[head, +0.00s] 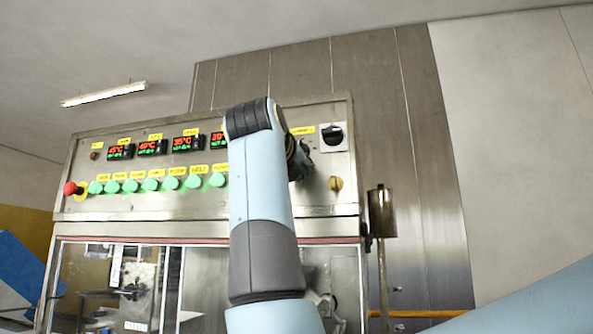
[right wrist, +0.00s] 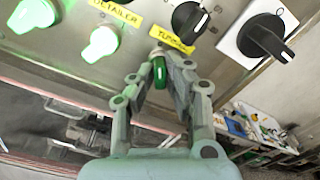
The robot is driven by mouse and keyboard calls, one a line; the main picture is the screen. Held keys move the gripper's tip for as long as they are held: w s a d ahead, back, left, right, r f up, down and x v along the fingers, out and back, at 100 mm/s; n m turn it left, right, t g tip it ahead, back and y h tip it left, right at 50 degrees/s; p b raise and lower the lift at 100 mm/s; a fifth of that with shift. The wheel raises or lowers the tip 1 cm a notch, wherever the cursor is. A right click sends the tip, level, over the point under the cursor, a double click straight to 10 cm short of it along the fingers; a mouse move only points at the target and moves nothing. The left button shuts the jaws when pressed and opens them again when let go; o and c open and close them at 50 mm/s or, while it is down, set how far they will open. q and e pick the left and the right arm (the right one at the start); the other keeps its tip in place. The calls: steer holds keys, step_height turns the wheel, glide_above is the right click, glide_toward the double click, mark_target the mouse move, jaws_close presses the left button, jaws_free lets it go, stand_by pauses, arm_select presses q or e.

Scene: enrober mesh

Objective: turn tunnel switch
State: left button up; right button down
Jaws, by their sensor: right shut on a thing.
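The tunnel switch (right wrist: 159,72) is a small dark green knob under a yellow label reading TUNNEL (right wrist: 172,38) in the right wrist view. It looks darker than the bright green lit switches beside it. My right gripper (right wrist: 161,78) has its fingertips on either side of it and is shut on it. The fingers hide part of its sides, and its handle looks about upright. In the head view my right arm covers the switch and the gripper. My left gripper is not in view.
The steel control panel (head: 145,208) carries a row of lit green switches (head: 150,184), red displays (head: 152,147) and a red stop button (head: 71,188). A black knob (right wrist: 187,20) sits just above the label. A black rotary handle (right wrist: 266,37) on a white plate is at right.

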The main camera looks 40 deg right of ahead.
steer(key=c, duration=1.4)
jaws_free()
steer(key=shift+o, duration=0.2)
